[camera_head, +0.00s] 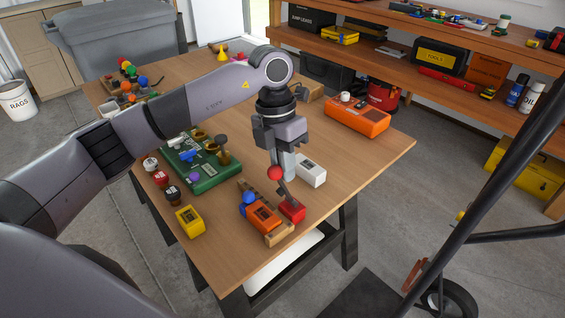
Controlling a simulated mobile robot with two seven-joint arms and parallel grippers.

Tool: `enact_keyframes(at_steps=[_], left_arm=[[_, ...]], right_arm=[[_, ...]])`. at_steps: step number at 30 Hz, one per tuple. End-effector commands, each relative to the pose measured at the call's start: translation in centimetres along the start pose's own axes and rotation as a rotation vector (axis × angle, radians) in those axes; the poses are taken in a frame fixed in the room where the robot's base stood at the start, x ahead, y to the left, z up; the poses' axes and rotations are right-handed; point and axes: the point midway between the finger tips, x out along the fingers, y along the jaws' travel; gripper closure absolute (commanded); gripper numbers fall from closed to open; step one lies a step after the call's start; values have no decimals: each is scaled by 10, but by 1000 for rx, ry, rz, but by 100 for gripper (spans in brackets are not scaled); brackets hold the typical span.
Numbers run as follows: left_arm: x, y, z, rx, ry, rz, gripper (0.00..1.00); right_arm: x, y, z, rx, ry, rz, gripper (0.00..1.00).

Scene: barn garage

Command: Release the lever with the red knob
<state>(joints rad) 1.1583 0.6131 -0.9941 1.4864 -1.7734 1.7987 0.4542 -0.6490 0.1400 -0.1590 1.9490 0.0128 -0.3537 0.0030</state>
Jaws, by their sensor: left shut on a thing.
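The lever with the red knob (275,173) stands on a small red base (292,211) near the front right part of the wooden table (210,257). Its stem slants from the base up to the knob. My left gripper (282,165) comes down from above and is shut on the lever at its knob end. The fingers partly hide the stem, and the exact contact is hard to make out. My right gripper is not in view.
Beside the lever's base stand an orange box (263,217) and a blue knob (248,198). A white box (312,173) lies just behind. A green case (203,172), a yellow box (190,221) and an orange case (357,117) also occupy the table. The right front tabletop is clear.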

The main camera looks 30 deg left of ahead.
Motion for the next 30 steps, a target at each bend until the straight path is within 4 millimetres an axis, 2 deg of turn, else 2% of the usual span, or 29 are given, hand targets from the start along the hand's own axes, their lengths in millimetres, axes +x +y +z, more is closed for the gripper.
enact_keyframes(at_steps=[1, 5, 6, 8, 19, 30], left_arm=[[12, -4, 0, 6, 10, -9, 100], [12, -5, -1, 7, 10, -9, 100], [12, -5, -1, 7, 10, -9, 82], [11, -5, -1, 7, 9, -9, 63], [1, -3, 0, 4, 3, -6, 63], [-53, -4, 1, 6, 4, -6, 63]], right_arm=[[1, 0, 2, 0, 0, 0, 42], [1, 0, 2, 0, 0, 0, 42], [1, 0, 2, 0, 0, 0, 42], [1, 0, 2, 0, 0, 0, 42], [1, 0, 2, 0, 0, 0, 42], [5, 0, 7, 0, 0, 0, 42]])
